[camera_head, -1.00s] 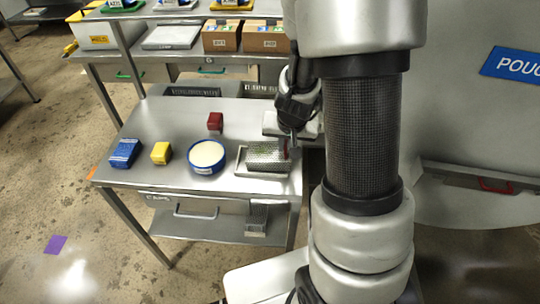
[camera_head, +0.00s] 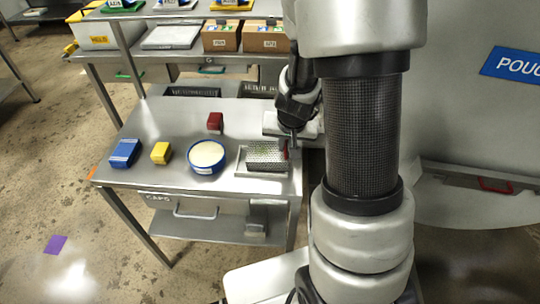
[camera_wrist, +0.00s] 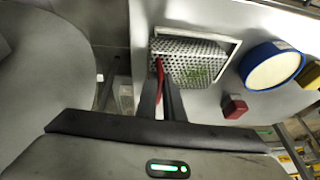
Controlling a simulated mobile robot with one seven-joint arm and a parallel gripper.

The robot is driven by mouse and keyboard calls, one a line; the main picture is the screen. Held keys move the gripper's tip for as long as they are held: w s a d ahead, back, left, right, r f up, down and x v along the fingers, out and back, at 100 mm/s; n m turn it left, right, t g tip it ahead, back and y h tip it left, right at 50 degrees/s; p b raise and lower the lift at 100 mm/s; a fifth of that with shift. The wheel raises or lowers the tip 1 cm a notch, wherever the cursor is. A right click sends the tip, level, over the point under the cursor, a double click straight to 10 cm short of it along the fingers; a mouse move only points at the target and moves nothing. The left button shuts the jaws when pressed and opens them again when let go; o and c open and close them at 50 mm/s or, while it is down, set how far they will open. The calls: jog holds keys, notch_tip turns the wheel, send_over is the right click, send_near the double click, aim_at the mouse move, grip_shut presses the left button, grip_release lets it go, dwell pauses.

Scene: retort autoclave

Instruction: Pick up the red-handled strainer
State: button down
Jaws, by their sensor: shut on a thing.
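The strainer (camera_head: 266,155) is a perforated metal basket with a red handle (camera_head: 286,149) at its right end. It is at the right end of the metal table, at a shallow metal tray (camera_head: 240,168). In the wrist view the basket (camera_wrist: 188,62) shows green bits inside, and its red handle (camera_wrist: 159,76) runs between my fingers. My gripper (camera_wrist: 164,92) is shut on the red handle. In the head view my gripper (camera_head: 291,140) is partly hidden by my arm. I cannot tell whether the basket still touches the tray.
A blue bowl with pale contents (camera_head: 207,157) stands left of the tray. A red block (camera_head: 215,121), a yellow block (camera_head: 161,153) and a blue block (camera_head: 125,153) are on the table. A shelf with cardboard boxes (camera_head: 262,38) stands behind. A large grey vessel (camera_head: 465,110) is at right.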

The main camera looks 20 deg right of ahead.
notch_tip(320, 180, up, 10)
jog(key=p, duration=0.5)
jog(key=shift+r, duration=0.1)
notch_tip(320, 180, up, 3)
jog(key=p, duration=0.3)
jog(key=shift+r+p, duration=0.2)
jog(key=shift+p, duration=0.15)
jog(key=shift+a+f, duration=0.1)
jog(key=s+a+f+n+y, duration=0.1)
jog(key=a+f+n+y, duration=0.1)
jog(key=a+n, duration=0.3)
jog(key=a, duration=0.3)
jog(key=shift+s+a+f+p, duration=0.3)
jog(key=shift+a+f+p, duration=0.05)
jog(key=shift+f, duration=0.05)
